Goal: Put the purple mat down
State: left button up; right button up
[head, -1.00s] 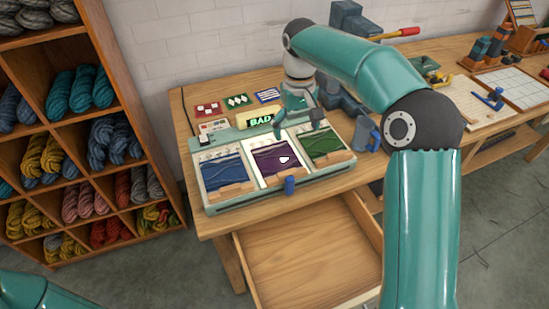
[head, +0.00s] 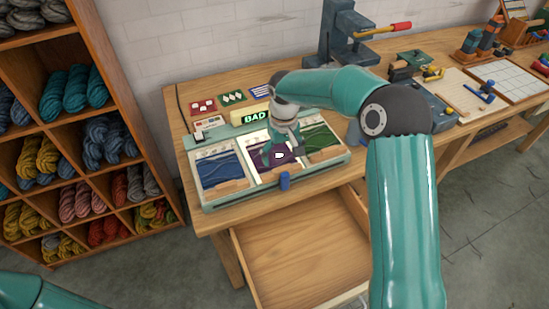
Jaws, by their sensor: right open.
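The purple mat (head: 257,160) lies in the middle compartment of a pale teal tray unit (head: 212,206), with a small white mark on it. My right gripper (head: 284,153) is open and points down just over this mat, hiding part of it. I cannot tell whether the fingers touch the mat. A blue mat (head: 218,169) lies in the left compartment and a green mat (head: 318,138) in the right one. Only a piece of my left arm shows at the bottom left; its gripper is out of view.
A lit sign reading BAD (head: 256,117) stands behind the trays, with several small cards at the back. An open empty drawer (head: 300,250) juts out below. A wool shelf (head: 125,60) stands left and a press (head: 345,35) behind.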

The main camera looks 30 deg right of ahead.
aim_at(281, 164)
jog(key=shift+w+a+f+p, duration=0.1)
jog(key=shift+f+p, duration=0.55)
jog(key=shift+f, duration=1.6)
jog(key=c, duration=1.4)
jog(key=shift+r, duration=0.2)
